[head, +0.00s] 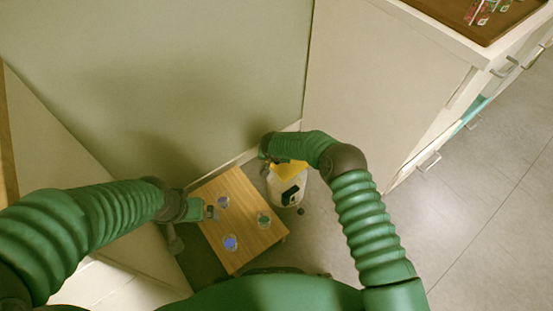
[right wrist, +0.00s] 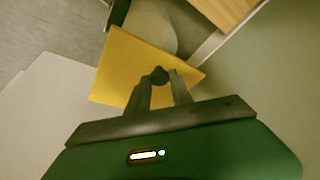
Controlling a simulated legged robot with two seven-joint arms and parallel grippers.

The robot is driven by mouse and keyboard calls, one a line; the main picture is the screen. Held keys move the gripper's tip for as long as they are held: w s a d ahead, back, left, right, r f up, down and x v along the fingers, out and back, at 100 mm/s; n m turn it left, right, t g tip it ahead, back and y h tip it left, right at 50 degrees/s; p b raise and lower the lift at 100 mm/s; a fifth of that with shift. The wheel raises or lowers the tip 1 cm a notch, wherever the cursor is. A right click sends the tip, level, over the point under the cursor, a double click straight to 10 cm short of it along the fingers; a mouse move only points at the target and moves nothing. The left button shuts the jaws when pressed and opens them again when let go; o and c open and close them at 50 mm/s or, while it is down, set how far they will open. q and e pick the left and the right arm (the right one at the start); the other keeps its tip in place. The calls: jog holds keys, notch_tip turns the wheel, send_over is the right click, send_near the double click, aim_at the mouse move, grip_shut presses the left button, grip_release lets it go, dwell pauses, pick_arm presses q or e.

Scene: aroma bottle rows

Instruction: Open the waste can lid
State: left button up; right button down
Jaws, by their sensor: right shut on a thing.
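The waste can (head: 286,192) is white with a black front patch and stands on the floor right of the low wooden table. Its yellow lid (head: 292,171) shows in the head view below my right arm and fills the middle of the right wrist view (right wrist: 125,68). My right gripper (right wrist: 159,77) is shut on the small dark lid knob (right wrist: 158,73). Whether the lid is raised off the can is hard to tell. My left gripper (head: 211,213) is over the left edge of the low table; its fingers are too small to read.
Several small bottles, one of them blue (head: 230,242), stand on the low wooden table (head: 247,213). A white drawer cabinet (head: 385,80) rises at the right with a brown tray (head: 470,12) on top. Walls close off the back and left; grey floor is free at the right.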

dwell(0.7)
jog(key=shift+w+d+r+y+p, duration=0.15)
jog(key=shift+r+y+p, duration=0.15)
jog(key=shift+r, duration=0.35)
jog(key=d+r+g+y, duration=0.1)
jog(key=w+r+g+y+b, duration=0.1)
jog(key=shift+w+d+r+m, duration=0.1)
jog(key=shift+d+r+m, duration=0.2)
jog(key=shift+d+r, duration=0.1)
jog(key=r+y+b, duration=0.1)
jog(key=b, duration=0.1)
jog(key=w+d+r+g+y+b, duration=0.1)
jog(key=b, duration=0.1)
jog(key=d+r+y+b, duration=0.1)
jog(key=b, duration=0.2)
jog(key=shift+w+d+r+g, duration=0.2)
jog(key=shift+w+r+g, duration=0.1)
jog(key=shift+g, duration=0.1)
